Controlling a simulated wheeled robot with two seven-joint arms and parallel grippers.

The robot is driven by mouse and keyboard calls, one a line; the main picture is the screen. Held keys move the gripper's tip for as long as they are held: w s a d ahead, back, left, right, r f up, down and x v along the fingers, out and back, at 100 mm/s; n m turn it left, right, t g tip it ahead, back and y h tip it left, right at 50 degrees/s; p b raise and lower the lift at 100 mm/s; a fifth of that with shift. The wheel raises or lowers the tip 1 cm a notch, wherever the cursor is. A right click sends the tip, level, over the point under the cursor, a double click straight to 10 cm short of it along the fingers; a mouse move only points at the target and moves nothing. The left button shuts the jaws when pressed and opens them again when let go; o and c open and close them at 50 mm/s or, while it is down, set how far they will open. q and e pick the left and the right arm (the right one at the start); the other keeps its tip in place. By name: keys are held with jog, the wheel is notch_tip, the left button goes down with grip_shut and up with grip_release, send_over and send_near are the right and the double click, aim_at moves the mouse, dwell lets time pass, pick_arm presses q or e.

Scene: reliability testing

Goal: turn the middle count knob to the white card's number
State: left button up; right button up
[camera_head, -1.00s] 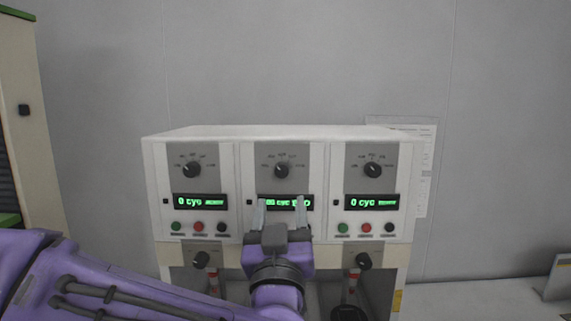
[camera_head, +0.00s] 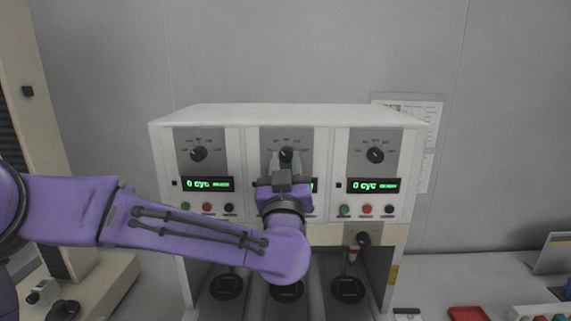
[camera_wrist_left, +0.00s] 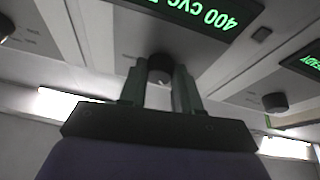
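The test machine has three side-by-side units. The middle count knob (camera_head: 286,155) is the dark upper knob of the middle unit. My left gripper (camera_head: 286,161) is in front of it with its fingers at the knob's two sides. In the left wrist view, which is upside down, the knob (camera_wrist_left: 160,68) sits between the fingertips, which look closed on it. The middle display (camera_wrist_left: 190,10) reads 400 CYC there; in the head view my gripper mostly hides it. I cannot make out a white card with a readable number. My right gripper is out of view.
The left knob (camera_head: 198,154) and right knob (camera_head: 375,155) flank the middle one; both their displays read 0 CYC. Coloured buttons (camera_head: 366,210) sit below the displays. Papers (camera_head: 428,130) hang on the wall behind. A red tray (camera_head: 468,314) lies at the lower right.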

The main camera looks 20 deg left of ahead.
pick_arm(q)
jog(key=shift+f+n+y+b, duration=0.15)
jog(key=shift+n+y+b, duration=0.25)
jog(key=shift+n+b, duration=0.55)
jog(key=n+y+b, duration=0.1)
jog(key=n+b, duration=0.1)
jog(key=n, duration=0.1)
jog(key=shift+d+g, duration=0.2)
jog(key=shift+g, duration=0.2)
jog(key=n+y+b, duration=0.1)
jog(key=n, duration=0.1)
jog(key=n+g+y+b, duration=0.1)
jog(key=n, duration=0.1)
jog(key=shift+d+g+b, duration=0.15)
jog(key=shift+g+b, duration=0.15)
jog(key=shift+w+r+n+y+b, duration=0.1)
jog(key=shift+r+n+y+b, duration=0.1)
jog(key=shift+n, duration=0.45)
jog(key=shift+r+n+y+b, duration=0.1)
jog(key=shift+n+y+b, duration=0.1)
jog(key=shift+n, duration=0.4)
jog(key=shift+g, duration=0.4)
jog(key=o, duration=1.1)
jog(key=shift+c, duration=0.2)
